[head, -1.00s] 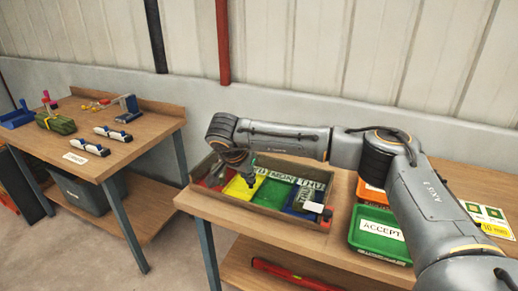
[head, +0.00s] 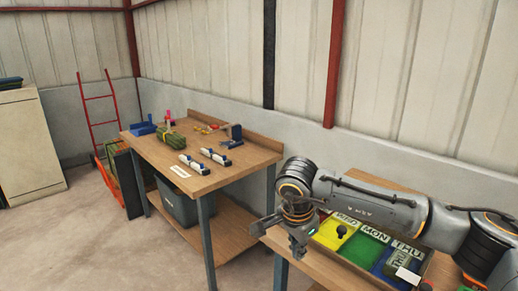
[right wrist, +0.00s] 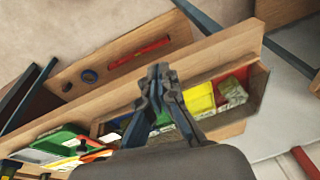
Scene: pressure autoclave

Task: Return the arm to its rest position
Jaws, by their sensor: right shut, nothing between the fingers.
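My right gripper (head: 298,245) hangs at the left front corner of the near bench in the head view, beside the divided tray. It also shows in the right wrist view (right wrist: 158,70), with its fingers together and nothing between them. My right arm reaches across from the right, over the back of the tray. The tray (right wrist: 258,92) has yellow (head: 334,233), green (head: 364,246) and blue compartments, with day labels along the back. My left gripper is not in view.
A second wooden bench (head: 228,176) stands to the left, holding white-and-dark devices (head: 215,156) and a green bundle (head: 172,143). A red hand truck (head: 100,125) stands beyond it. The right wrist view shows a red tool (right wrist: 138,52) on the lower shelf. Floor at left is open.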

